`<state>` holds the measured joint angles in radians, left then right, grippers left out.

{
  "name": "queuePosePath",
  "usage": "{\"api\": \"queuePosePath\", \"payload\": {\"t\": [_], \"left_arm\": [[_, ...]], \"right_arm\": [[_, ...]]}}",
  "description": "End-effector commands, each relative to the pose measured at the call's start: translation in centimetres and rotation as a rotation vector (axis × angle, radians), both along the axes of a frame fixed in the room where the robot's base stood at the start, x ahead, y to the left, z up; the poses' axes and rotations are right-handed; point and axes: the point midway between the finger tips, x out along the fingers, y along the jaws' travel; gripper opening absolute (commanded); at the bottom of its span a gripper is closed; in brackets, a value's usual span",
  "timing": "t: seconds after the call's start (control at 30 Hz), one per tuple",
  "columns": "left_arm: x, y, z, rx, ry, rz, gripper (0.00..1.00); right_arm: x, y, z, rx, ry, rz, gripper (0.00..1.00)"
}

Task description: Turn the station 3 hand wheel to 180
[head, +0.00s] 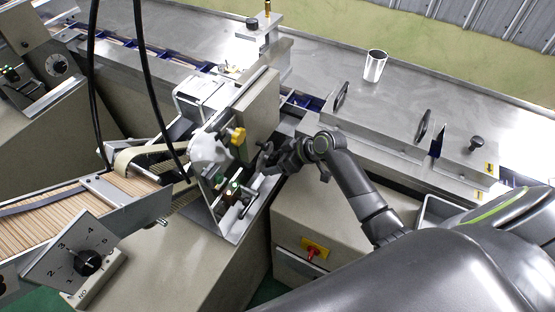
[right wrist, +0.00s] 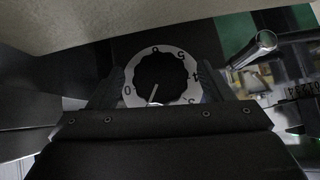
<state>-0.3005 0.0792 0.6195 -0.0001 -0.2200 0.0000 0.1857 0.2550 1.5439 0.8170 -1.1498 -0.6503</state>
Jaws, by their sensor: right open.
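A black scalloped knob (right wrist: 160,72) sits on a white disc with numerals around its rim in the right wrist view. A pale pointer line shows on its lower part. My right gripper (right wrist: 158,88) is open, with one finger on each side of the knob; contact cannot be told. In the head view my right gripper (head: 270,158) is beside the wrapper station's upright panel, right of a white lobed hand wheel (head: 210,149). The knob's face is not clear there. I cannot tell which wheel is station 3's. My left gripper is not in view.
A yellow knob (head: 238,136) and a small box with green buttons (head: 233,189) are close to my right gripper. A metal cup (head: 374,66) stands on the steel table. A numbered dial (head: 87,262) is at lower left. A metal rod (right wrist: 254,48) shows right of the knob.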

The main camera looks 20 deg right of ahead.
Motion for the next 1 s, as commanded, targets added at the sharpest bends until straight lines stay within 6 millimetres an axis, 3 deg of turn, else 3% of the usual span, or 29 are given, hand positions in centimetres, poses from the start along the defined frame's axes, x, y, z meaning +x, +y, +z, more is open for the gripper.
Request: {"api": "queuePosePath", "payload": {"t": [0.13, 0.47, 1.0], "left_arm": [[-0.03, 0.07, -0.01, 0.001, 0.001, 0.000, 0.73], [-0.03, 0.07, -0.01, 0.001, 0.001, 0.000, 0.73], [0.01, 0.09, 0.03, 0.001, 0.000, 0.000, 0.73]], "right_arm": [[0.00, 0.00, 0.01, 0.000, 0.000, 0.000, 0.72], [-0.03, -0.01, 0.03, 0.001, 0.000, 0.001, 0.29], [-0.20, 0.25, 0.01, -0.142, -0.113, 0.001, 0.29]]}}
